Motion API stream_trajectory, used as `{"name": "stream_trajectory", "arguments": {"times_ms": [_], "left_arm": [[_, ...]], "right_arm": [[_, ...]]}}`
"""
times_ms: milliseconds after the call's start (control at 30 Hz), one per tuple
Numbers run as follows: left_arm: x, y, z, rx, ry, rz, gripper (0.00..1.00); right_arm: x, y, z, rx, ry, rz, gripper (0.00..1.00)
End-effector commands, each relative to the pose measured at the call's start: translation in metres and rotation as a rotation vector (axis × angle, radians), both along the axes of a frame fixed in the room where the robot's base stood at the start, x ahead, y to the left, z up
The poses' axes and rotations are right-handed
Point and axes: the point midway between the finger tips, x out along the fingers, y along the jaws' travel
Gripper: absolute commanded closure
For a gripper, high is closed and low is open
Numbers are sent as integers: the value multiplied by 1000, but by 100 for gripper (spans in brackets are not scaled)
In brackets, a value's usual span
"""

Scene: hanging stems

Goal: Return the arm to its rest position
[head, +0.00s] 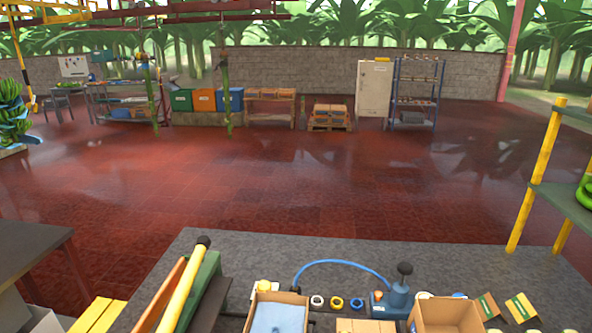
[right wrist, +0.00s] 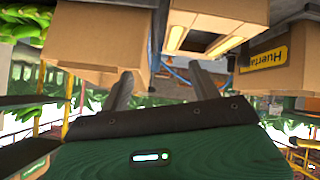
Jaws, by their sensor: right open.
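My right gripper (right wrist: 163,82) shows in the right wrist view with its two grey fingers apart and nothing visible between them. Cardboard boxes lie beyond the fingers, and I cannot tell how far off they are. Neither gripper shows in the head view. Two thin green stems hang from the overhead rail across the room, a left stem (head: 151,98) and a right stem (head: 227,98).
A grey worktop (head: 330,255) fills the front, with an open box (head: 278,312), a blue hand pump (head: 398,294) and another carton (head: 445,315). A yellow-posted shelf (head: 536,175) stands right. In the wrist view, a "Huerta" carton (right wrist: 275,75) is at right. The red floor (head: 300,180) is clear.

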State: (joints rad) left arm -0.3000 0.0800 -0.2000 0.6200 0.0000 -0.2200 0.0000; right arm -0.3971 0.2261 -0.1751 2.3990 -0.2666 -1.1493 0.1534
Motion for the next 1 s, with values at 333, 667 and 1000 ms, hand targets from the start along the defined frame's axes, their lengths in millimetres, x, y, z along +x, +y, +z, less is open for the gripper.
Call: {"name": "stream_trajectory", "arguments": {"times_ms": [333,667,1000], "left_arm": [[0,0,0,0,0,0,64],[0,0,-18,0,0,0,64],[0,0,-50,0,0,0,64]], "right_arm": [[-120,25,-60,146,505,24,37],[-124,33,-151,167,613,42,37],[-120,35,-323,162,662,44,37]]}}
